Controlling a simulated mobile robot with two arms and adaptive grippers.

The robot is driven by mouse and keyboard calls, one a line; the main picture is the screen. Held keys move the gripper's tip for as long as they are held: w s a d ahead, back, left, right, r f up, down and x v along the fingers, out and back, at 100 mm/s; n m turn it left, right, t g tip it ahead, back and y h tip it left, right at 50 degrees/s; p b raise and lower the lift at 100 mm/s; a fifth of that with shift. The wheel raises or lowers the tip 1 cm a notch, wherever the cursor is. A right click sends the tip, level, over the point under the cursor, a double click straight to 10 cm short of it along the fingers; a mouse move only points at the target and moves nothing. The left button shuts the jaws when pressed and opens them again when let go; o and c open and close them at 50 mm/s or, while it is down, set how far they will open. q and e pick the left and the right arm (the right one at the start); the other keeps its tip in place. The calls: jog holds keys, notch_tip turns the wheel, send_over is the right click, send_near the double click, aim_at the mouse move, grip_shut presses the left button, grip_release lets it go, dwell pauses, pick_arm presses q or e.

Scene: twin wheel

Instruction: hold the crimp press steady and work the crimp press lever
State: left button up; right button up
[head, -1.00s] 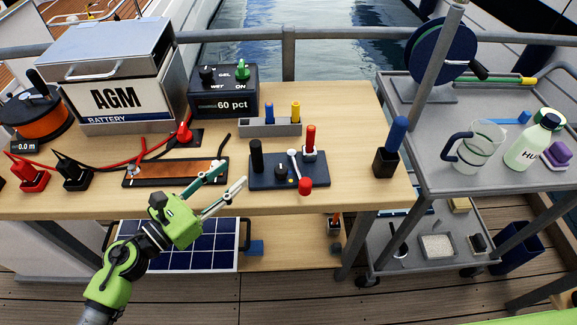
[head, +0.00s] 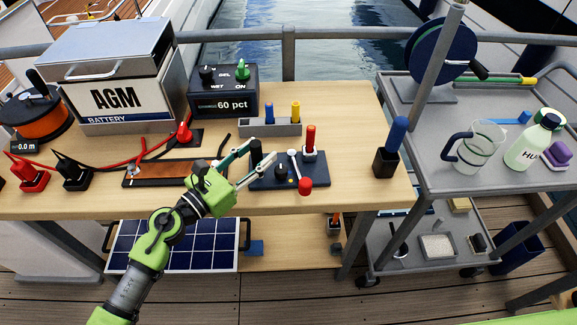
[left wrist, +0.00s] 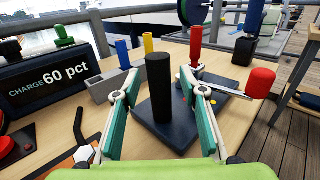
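The crimp press has a dark blue base (head: 285,180) near the front edge of the wooden bench, with an upright black post (head: 256,152) on its left. Its pale lever (head: 294,165) ends in a red knob (head: 305,187) pointing toward the front. My left gripper (head: 260,157) is open, with its fingers on either side of the black post. In the left wrist view the post (left wrist: 160,88) stands between the green-padded fingers, with gaps visible on both sides. The red knob (left wrist: 262,82) shows right of the fingers. My right gripper is not in view.
A red upright handle (head: 311,138) stands at the base's back right. A grey block (head: 270,128) with blue and yellow pegs is behind. A copper strip tray (head: 165,173) lies left. Bare bench top lies between the press and a black holder with a blue handle (head: 397,135).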

pick_arm(q)
grip_shut()
jog(key=shift+f, duration=0.15)
dwell(0.9)
